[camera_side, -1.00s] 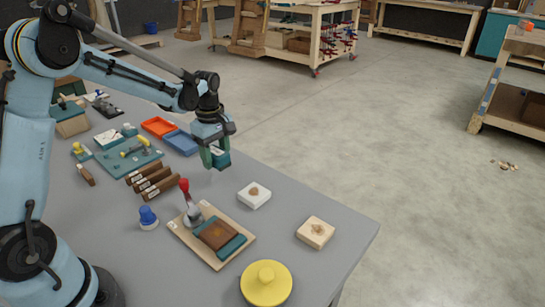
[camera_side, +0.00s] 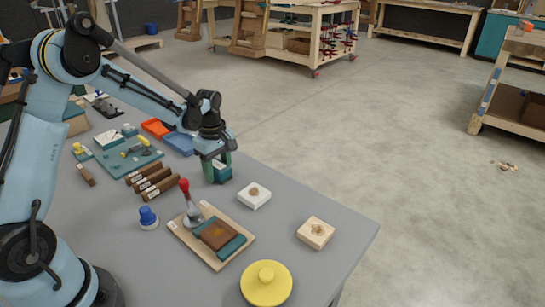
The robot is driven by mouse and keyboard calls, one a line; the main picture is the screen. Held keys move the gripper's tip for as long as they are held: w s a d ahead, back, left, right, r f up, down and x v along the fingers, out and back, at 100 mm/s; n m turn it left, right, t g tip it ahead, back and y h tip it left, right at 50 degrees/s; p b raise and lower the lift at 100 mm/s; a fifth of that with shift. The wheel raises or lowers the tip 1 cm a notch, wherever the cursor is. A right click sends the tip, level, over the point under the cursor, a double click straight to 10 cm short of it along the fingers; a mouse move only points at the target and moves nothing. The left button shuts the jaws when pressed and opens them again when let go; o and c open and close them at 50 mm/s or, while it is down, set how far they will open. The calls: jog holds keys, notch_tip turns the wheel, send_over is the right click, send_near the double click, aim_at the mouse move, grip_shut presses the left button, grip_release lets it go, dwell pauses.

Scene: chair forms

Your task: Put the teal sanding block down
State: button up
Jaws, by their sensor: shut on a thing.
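The teal sanding block (camera_side: 222,173) is between the fingers of my gripper (camera_side: 216,172) in the side view. My gripper is shut on it and points down. The block is low, at or just above the grey table (camera_side: 310,275) near its far edge. I cannot tell whether its underside touches the table. The fingers hide part of the block.
A white block (camera_side: 254,196) is to the lower right of my gripper. Brown rolls (camera_side: 150,181) lie to the left. A board with a red-handled clamp (camera_side: 192,212) is in front. Blue (camera_side: 180,143) and orange (camera_side: 155,128) trays stand behind.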

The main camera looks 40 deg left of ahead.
aim_at(217, 164)
jog(key=shift+f, duration=0.5)
jog(key=o, duration=1.1)
jog(key=shift+c, duration=0.2)
notch_tip(217, 164, up, 13)
jog(key=shift+f, duration=0.2)
jog(key=shift+s+d+r+m+t, duration=0.4)
jog(key=shift+s+d+m+t, duration=0.8)
jog(key=shift+s+d+m, duration=1.35)
jog(key=shift+s+d+r+m+t, duration=0.4)
jog(key=shift+s+d+m+t, duration=1.2)
jog(key=shift+m, duration=1.85)
jog(key=shift+s+d+r+m+t, duration=0.4)
jog(key=shift+s+d+m+t, duration=0.4)
jog(key=shift+s+d+m, duration=1.4)
jog(key=shift+s+a+m, duration=0.4)
jog(key=shift+a+m, duration=0.2)
jog(key=shift+m, duration=0.2)
